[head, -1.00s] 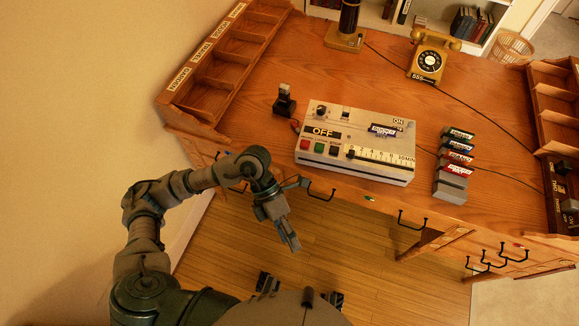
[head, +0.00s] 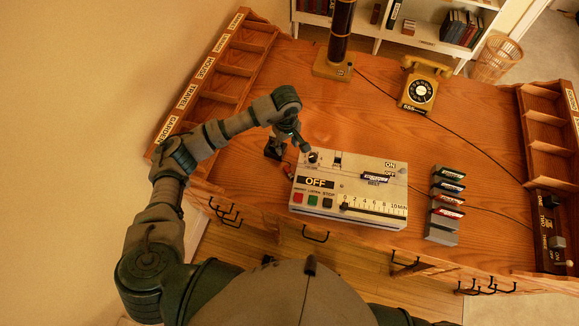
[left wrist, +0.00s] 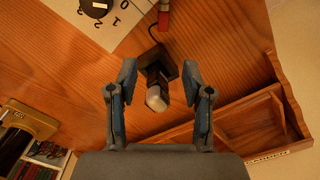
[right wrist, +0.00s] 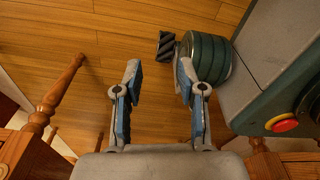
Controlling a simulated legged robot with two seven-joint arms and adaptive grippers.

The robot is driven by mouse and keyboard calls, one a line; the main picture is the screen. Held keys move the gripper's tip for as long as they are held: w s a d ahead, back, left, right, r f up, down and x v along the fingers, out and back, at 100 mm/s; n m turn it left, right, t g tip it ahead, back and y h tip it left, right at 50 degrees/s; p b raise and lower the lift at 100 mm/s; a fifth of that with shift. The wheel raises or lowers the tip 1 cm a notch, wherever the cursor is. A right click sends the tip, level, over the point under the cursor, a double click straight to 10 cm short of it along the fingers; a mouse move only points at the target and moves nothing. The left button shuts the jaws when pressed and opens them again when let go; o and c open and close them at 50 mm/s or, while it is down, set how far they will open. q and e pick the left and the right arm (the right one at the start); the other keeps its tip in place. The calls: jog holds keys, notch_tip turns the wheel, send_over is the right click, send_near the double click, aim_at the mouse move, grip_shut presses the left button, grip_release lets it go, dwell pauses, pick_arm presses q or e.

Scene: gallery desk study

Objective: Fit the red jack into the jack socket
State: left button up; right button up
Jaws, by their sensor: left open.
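The red jack (left wrist: 164,20) lies beside the white control box (left wrist: 105,22) in the left wrist view, with a dark cord near it. In the head view the jack (head: 291,173) is a small red spot at the box's left side. I cannot tell whether it touches the box, and I cannot make out the jack socket. My left gripper (head: 299,143) is open and empty, over the desk behind the box's left corner. In its wrist view a black stand with a grey knob (left wrist: 156,98) shows between the fingers. My right gripper (right wrist: 160,80) is open and empty above the floor.
The control box (head: 350,188) has a dial, buttons and a slider. A rack of labelled cartridges (head: 442,222) stands right of it. A yellow telephone (head: 419,92) and a column (head: 340,40) stand behind. A pigeonhole shelf (head: 215,85) edges the left.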

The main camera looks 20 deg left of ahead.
pick_arm(q)
send_over(284, 166)
jog(key=f, duration=0.8)
jog(key=shift+w+d+f, duration=0.1)
jog(key=shift+w+f, duration=0.1)
jog(key=shift+f, duration=0.15)
jog(key=shift+s+a+f+p, duration=0.1)
jog(key=shift+a+f+p, duration=0.1)
jog(key=shift+f+p, duration=0.3)
jog(key=f, duration=0.4)
jog(key=shift+d, duration=0.3)
jog(key=shift+d+f, duration=0.2)
jog(key=shift+f, duration=0.1)
jog(key=shift+a, duration=0.35)
jog(key=c, duration=0.9)
jog(key=shift+a, duration=0.1)
grip_shut()
pick_arm(e)
jog(key=s, duration=0.3)
jog(key=shift+s+a, duration=0.1)
jog(key=shift+s, duration=0.1)
